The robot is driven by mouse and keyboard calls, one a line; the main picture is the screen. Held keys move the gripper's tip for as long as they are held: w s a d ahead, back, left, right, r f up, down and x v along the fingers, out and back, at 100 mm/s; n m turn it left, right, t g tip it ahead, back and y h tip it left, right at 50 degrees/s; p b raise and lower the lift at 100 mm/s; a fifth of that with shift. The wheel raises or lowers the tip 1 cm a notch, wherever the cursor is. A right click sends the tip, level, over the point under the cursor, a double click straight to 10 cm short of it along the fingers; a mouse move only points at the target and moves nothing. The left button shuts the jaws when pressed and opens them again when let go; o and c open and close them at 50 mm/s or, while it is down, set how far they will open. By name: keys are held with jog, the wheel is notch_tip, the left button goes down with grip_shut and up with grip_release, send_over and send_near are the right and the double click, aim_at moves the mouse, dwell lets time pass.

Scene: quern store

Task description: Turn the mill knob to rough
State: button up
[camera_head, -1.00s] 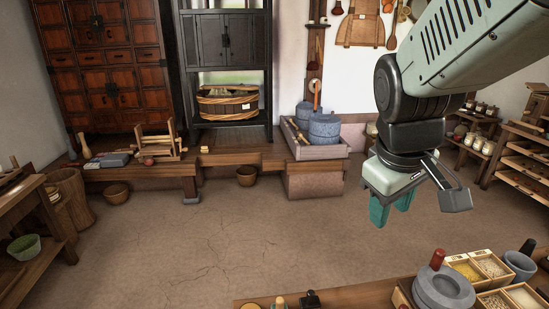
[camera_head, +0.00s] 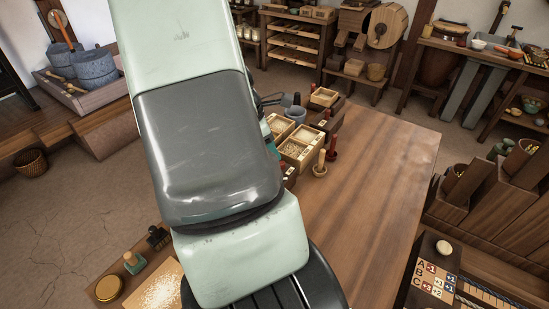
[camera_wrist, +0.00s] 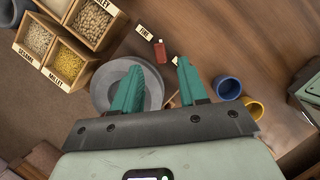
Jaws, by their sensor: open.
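In the wrist view my gripper (camera_wrist: 158,65) is open, its two teal fingers apart with nothing between them. A round grey stone mill (camera_wrist: 104,90) lies below, partly covered by the left finger. A small red piece with a pale end (camera_wrist: 160,50) lies beyond the fingertips, beside a label reading FINE (camera_wrist: 145,32). I cannot tell for sure whether this red piece is the mill knob. A second small pale label (camera_wrist: 178,62) sits by the right finger, its text unreadable. In the head view my arm hides the mill and most of the gripper.
Open boxes of grain (camera_wrist: 55,45), labelled SESAME and MILLET among others, stand left of the mill. A blue cup (camera_wrist: 228,87) and a yellow cup (camera_wrist: 252,108) stand right. In the head view the wooden table (camera_head: 375,190) has bare room right of the boxes.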

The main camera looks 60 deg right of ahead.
jog(key=shift+x, duration=2.75)
grip_shut()
